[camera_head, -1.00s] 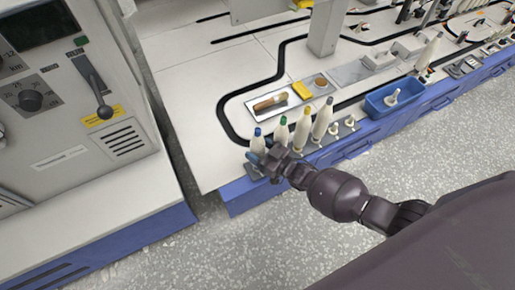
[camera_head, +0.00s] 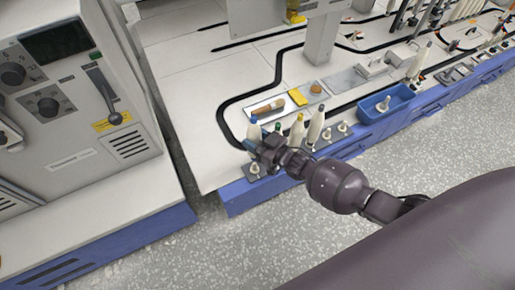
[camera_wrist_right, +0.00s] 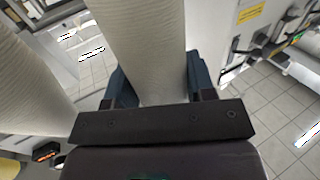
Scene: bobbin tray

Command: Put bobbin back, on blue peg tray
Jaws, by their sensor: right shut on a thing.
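My right gripper (camera_head: 257,146) is shut on a cream bobbin with a blue tip (camera_head: 254,126), held upright above the near left corner of the table. In the right wrist view the held bobbin (camera_wrist_right: 145,50) stands between the two dark blue fingers of the gripper (camera_wrist_right: 155,85). A bare white peg (camera_head: 254,169) on a small grey base shows below it. A blue tray (camera_head: 367,116) stands farther right at the table's front edge, with a white peg-like piece (camera_head: 383,103) in it. My left gripper is not in view.
Bobbins with green (camera_head: 278,128) and yellow (camera_head: 298,127) tips stand close right of my gripper, with another pale bobbin (camera_head: 316,126) beyond. Bare pegs (camera_head: 342,127) follow to the right. A white tray (camera_head: 264,109) with a brown item lies behind. A grey machine (camera_head: 80,110) stands left.

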